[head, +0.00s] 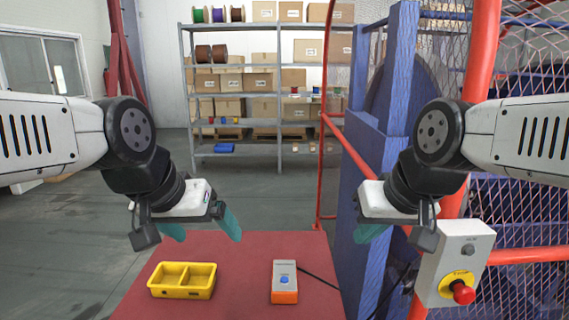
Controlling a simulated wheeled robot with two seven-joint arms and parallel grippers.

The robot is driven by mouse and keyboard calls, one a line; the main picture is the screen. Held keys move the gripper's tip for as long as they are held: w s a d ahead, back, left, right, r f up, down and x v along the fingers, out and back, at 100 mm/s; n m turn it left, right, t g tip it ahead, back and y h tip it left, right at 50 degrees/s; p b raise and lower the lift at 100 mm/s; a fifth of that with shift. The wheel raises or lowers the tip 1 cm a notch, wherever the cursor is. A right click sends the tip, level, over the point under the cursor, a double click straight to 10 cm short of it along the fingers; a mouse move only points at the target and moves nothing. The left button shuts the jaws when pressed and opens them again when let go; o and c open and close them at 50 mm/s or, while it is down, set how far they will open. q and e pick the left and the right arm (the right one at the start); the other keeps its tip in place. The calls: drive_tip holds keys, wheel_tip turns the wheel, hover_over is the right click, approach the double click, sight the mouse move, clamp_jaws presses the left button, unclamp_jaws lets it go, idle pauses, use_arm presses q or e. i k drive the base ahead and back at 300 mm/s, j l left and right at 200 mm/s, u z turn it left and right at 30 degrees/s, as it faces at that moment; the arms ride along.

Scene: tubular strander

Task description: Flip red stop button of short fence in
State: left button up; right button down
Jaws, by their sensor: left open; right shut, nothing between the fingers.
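The red stop button (463,292) sits on a yellow disc on the lower part of a light grey control box (455,258), at the lower right in the head view. The box is fixed by the red tubular fence (478,50) and also has a dark knob near its top. My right gripper (368,234) is shut and empty, to the left of the box and apart from it. My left gripper (203,230) is open and empty, above the back left of the red table.
The red table (228,259) holds a yellow two-part bin (183,280) and an orange and grey box with a blue button (285,282) and a black cable. A blue post (362,200) stands right of the table. Shelves (265,85) with cartons stand far back.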

sight(462, 295)
drive_tip(key=z, duration=1.5)
